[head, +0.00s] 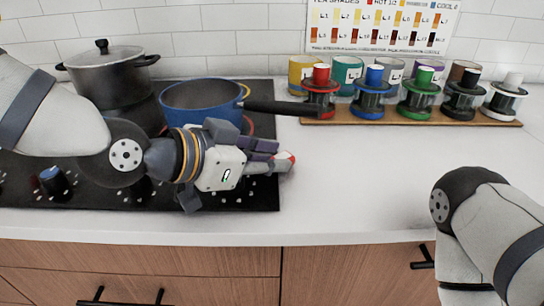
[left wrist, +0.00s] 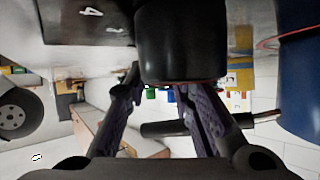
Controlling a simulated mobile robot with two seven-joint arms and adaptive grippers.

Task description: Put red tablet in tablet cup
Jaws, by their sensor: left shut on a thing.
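My left gripper (head: 262,162) reaches right over the right edge of the cooktop. It is shut on a small red piece (head: 292,156), seemingly the red tablet, mostly hidden by the fingertips. In the left wrist view the purple-grey fingers of the gripper (left wrist: 160,90) point away from the camera, and a large dark cylinder hides part of the space by their tips. A clear cup with a red top and red base (head: 320,92) stands at the left end of a wooden board; I cannot tell for sure that it is the tablet cup. My right gripper is out of view.
A blue pan (head: 203,97), its black handle pointing right, and a grey lidded pot (head: 108,72) stand on the black cooktop (head: 235,198). The wooden board (head: 420,118) holds more clear cups with coloured tops, several mugs behind them. The white counter (head: 365,180) in front is clear.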

